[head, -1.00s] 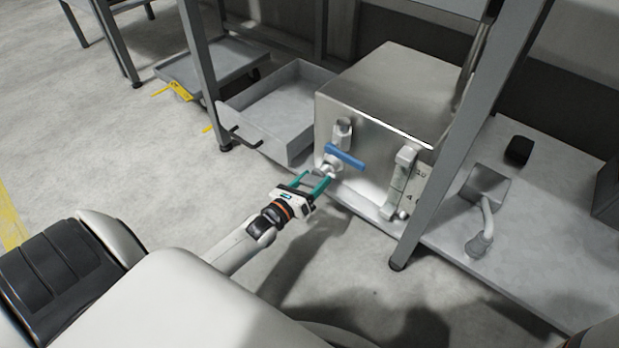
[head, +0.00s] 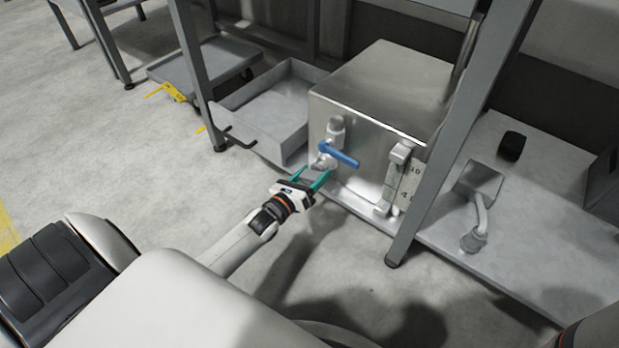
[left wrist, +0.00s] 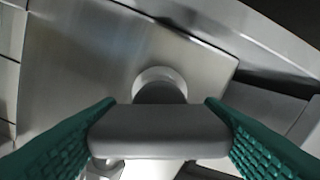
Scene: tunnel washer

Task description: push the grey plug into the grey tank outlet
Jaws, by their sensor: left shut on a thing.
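The steel tank (head: 375,90) stands on the low grey shelf, with its outlet (head: 325,161) low on the front face, below a blue lever (head: 340,155). My left gripper (head: 312,181) is at the outlet, its teal fingers pointing at the tank. In the left wrist view the fingers (left wrist: 160,135) are shut on the grey plug (left wrist: 160,122), a wide grey bar. A darker round stem behind it lines up with the pale outlet ring (left wrist: 160,78). I cannot tell how deep the stem sits. My right gripper is out of view.
A grey open tray (head: 262,108) lies left of the tank. A frame post (head: 440,140) stands in front at the right. A hose fitting (head: 478,225) and a black knob (head: 511,145) lie right of the post.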

